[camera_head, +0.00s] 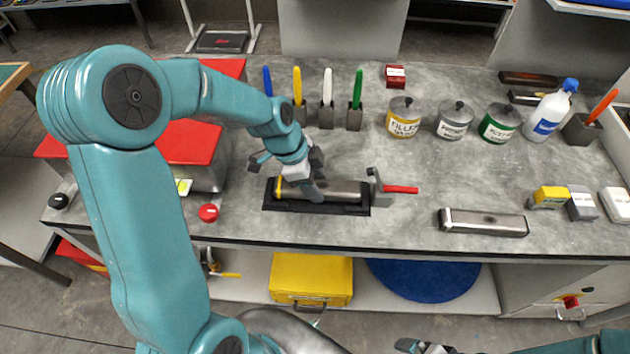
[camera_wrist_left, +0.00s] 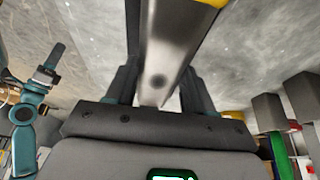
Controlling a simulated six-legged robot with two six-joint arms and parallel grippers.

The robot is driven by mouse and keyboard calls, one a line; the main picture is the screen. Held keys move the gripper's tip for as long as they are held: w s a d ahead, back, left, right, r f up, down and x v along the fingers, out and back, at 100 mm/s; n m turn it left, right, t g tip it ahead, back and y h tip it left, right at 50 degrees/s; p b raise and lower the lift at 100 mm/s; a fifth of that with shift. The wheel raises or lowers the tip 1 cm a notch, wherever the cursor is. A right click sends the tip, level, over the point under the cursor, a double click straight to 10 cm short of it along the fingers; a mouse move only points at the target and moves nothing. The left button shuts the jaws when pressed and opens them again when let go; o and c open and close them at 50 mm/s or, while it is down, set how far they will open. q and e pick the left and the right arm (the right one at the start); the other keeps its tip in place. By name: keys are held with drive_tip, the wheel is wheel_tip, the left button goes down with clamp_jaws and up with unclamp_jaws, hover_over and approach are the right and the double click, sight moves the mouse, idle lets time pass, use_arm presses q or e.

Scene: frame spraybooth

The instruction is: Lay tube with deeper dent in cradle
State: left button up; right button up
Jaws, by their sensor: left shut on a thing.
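A metal tube (camera_head: 340,190) with a yellow band at its left end lies along the black cradle (camera_head: 316,208). Whether it rests fully on the cradle or hangs just above it, I cannot tell. My left gripper (camera_head: 308,184) is shut on this tube from above. The tube also shows between the fingers in the left wrist view (camera_wrist_left: 176,50), with a dark round spot on its side that may be a dent. A second metal tube (camera_head: 483,223) lies on the bench to the right. My right gripper (camera_head: 425,347) shows partly at the bottom edge.
A clamp with a red handle (camera_head: 400,189) stands at the cradle's right end. Upright coloured tools in holders (camera_head: 326,117), labelled tins (camera_head: 404,118) and a white bottle (camera_head: 550,112) line the back. A red button (camera_head: 208,213) is left of the cradle.

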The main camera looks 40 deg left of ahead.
use_arm(q)
drive_tip(key=shift+f, duration=0.55)
drive_tip(key=shift+a+f, duration=0.1)
drive_tip(key=shift+f, duration=0.05)
drive_tip(key=o, duration=0.8)
drive_tip(key=shift+f, duration=0.15)
drive_tip(key=o, duration=0.4)
